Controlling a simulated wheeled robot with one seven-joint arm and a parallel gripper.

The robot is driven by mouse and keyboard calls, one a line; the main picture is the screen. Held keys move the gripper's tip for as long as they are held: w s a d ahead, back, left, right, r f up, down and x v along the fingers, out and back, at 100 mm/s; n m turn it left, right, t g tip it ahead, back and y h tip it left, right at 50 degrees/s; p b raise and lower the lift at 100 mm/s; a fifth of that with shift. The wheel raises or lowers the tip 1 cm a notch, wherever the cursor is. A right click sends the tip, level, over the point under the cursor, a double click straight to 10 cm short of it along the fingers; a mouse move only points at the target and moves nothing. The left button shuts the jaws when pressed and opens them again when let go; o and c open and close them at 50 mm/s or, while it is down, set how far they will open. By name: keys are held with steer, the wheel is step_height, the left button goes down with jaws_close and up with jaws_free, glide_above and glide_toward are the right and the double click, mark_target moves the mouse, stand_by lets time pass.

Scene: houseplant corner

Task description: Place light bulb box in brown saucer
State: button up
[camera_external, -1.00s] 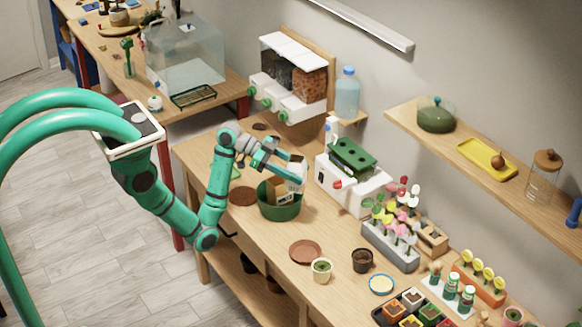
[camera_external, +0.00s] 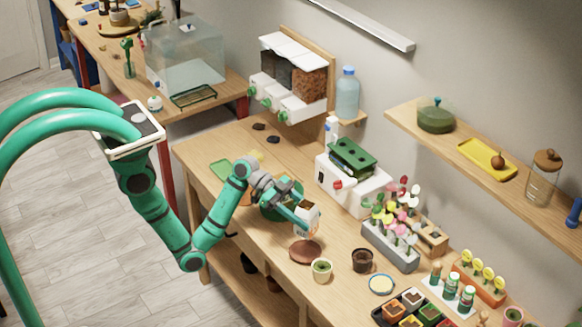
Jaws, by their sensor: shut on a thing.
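My gripper (camera_external: 305,216) is shut on the light bulb box (camera_external: 308,220), a small white and brown box. It holds the box just behind and above the brown saucer (camera_external: 305,252), a flat round dish on the wooden bench. The box looks to be above the saucer's far edge; the exact gap is hard to tell. The gripper fingers hide part of the box.
A cream pot (camera_external: 321,270) and a dark brown pot (camera_external: 362,260) stand close right of the saucer. A grey flower rack (camera_external: 390,246) is farther right.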

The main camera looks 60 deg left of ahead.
glide_above(305, 254)
steer(key=shift+f, duration=4.55)
steer(key=shift+f, duration=0.3)
steer(key=o, duration=1.1)
steer(key=shift+c, duration=0.2)
steer(key=shift+r, duration=0.2)
steer(key=shift+a+r, duration=0.2)
steer(key=shift+a, duration=0.1)
steer(key=v, duration=1.1)
steer(key=shift+s, duration=0.2)
steer(key=shift+a+r, duration=0.1)
